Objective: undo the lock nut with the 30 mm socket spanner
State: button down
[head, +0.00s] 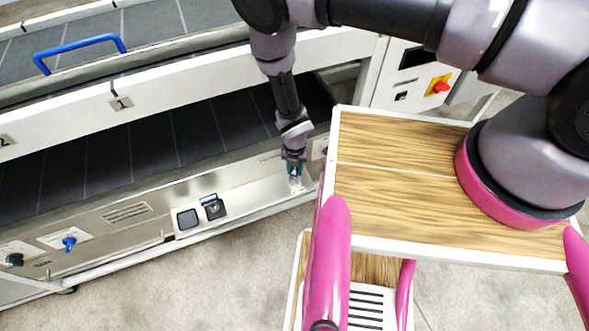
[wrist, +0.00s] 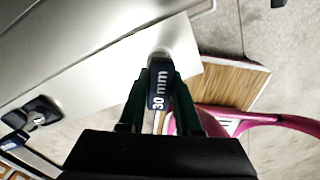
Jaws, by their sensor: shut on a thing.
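My gripper (head: 294,168) is shut on the 30 mm socket spanner (wrist: 158,92), its dark body marked "30 mm" between the two green fingers in the wrist view (wrist: 160,82). The grey round end of the spanner points away from my gripper, over the bright metal panel (wrist: 95,70). In the head view my gripper reaches down to the right end of the machine's low metal ledge (head: 255,185). The lock nut is not visible; the spanner and fingers may hide it. I cannot tell whether the socket sits on it.
Two dark square fittings (head: 188,218) (head: 213,207) sit on the ledge to the left. A blue knob (head: 68,243) is farther left. A red switch on yellow (head: 440,86) is on the cabinet at right. Bare floor (head: 200,285) lies in front.

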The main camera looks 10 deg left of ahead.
jog(key=shift+r, duration=0.1)
jog(key=shift+r, duration=1.3)
jog(key=shift+r, duration=0.1)
jog(key=shift+r, duration=2.4)
